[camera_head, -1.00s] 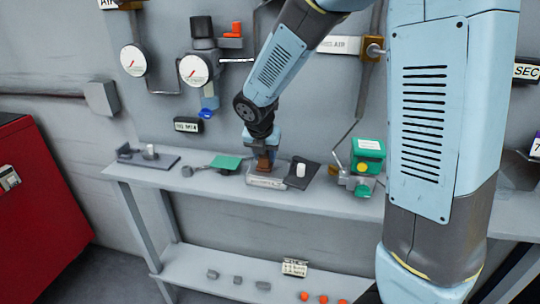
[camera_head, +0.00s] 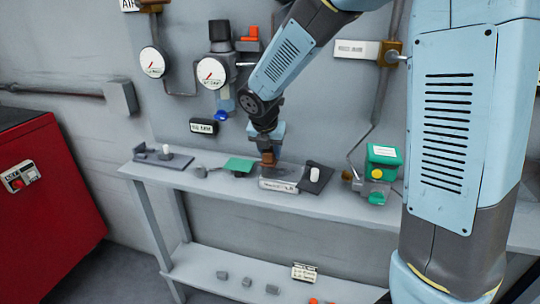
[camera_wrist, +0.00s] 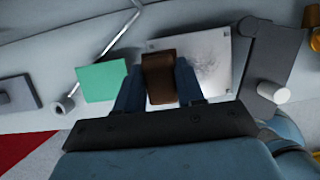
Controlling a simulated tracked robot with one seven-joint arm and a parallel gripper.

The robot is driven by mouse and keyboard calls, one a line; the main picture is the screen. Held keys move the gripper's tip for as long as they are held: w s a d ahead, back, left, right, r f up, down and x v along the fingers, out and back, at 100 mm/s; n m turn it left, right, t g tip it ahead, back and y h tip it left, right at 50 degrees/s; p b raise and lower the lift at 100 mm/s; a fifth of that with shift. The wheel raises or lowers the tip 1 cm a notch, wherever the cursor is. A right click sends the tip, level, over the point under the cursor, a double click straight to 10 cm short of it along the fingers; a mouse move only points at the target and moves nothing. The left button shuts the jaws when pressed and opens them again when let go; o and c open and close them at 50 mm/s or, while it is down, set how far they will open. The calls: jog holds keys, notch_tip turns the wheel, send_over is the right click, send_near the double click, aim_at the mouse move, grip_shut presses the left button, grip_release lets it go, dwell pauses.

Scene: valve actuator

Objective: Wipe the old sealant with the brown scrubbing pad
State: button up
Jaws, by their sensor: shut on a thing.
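My gripper (camera_head: 267,156) is shut on the brown scrubbing pad (camera_wrist: 158,80), with one finger on each side of it. The pad also shows in the head view (camera_head: 268,160). It is over the left part of a pale metal plate (camera_wrist: 215,72) on the shelf; I cannot tell whether it touches. Dark scratchy marks, which look like the old sealant (camera_wrist: 207,66), show on the plate to the right of the pad. The plate's front edge, with a label, shows in the head view (camera_head: 278,185).
A green square (camera_wrist: 103,80) lies left of the plate. A dark slab (camera_head: 316,178) with a white cylinder (camera_wrist: 273,92) is right of it. A green-topped device (camera_head: 383,165) stands farther right. Gauges (camera_head: 212,73) hang on the wall behind. A red cabinet (camera_head: 50,190) stands at left.

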jog(key=shift+r, duration=2)
jog(key=shift+r, duration=1.5)
jog(key=shift+a, duration=0.1)
